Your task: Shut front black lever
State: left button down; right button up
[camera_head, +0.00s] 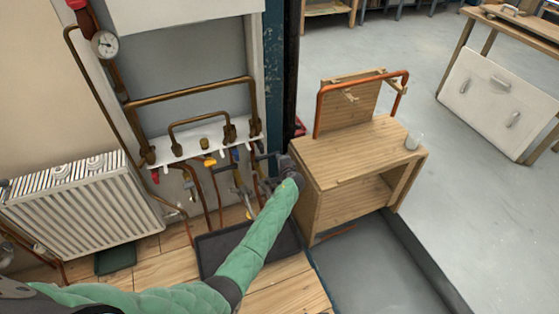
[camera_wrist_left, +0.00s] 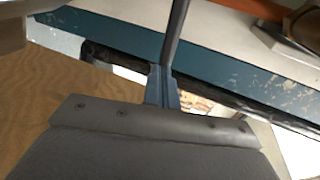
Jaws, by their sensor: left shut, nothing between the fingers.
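My left arm reaches in from the lower left of the head view, and its gripper (camera_head: 268,162) is beside the right end of the valve row, left of the wooden cabinet. In the left wrist view the gripper's fingers (camera_wrist_left: 161,88) are together with nothing between them. A dark thin bar (camera_wrist_left: 176,35) rises just beyond the fingertips; I cannot tell whether it is the black lever or whether they touch. In the head view the black lever cannot be clearly picked out near the dark gripper. My right gripper is not in view.
Copper pipes (camera_head: 190,94) with a yellow-handled valve (camera_head: 210,162) stand along a white panel (camera_head: 185,142). A radiator (camera_head: 85,215) is at left. A dark tray (camera_head: 212,250) lies below.

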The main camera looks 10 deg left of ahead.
pick_arm(q)
jog(key=shift+a, duration=0.15)
jog(key=shift+s+a, duration=0.25)
jog(key=shift+a, duration=0.45)
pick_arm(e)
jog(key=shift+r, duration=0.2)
